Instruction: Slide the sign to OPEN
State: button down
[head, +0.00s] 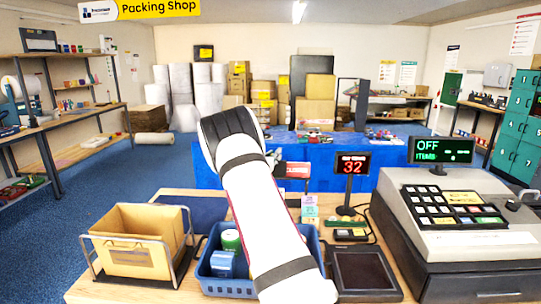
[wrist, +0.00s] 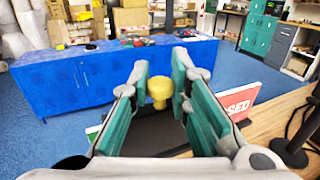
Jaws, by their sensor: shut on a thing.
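The sign shows a red CLOSED face (wrist: 238,104) to the right of my fingers in the wrist view. It also shows in the head view (head: 298,170), just right of my arm's end. A bit of green (wrist: 93,131) shows at the left, behind my finger. A yellow knob (wrist: 158,92) stands between my fingers. My gripper (wrist: 160,74) is shut on this knob. In the head view, my arm hides most of the gripper and the left part of the sign.
A display reading 32 (head: 353,163) stands right of the sign. A cash register (head: 450,225) is at the right. A blue counter (head: 340,155) stands beyond.

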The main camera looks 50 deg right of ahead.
jog(key=s+d+p, duration=0.1)
jog(key=s+d, duration=0.1)
jog(key=s, duration=0.1)
jog(key=s+d+p, duration=0.2)
jog(key=s+d, duration=0.1)
jog(key=shift+s+d+r, duration=0.15)
jog(key=shift+s, duration=0.1)
jog(key=shift+s+d+p, duration=0.35)
jog(key=shift+s+d, duration=0.05)
jog(key=c, duration=1.5)
grip_release()
jog(key=shift+d, duration=0.1)
jog(key=shift+a, duration=0.2)
jog(key=shift+a, duration=0.3)
jog(key=v, duration=1.1)
jog(key=shift+s, duration=0.15)
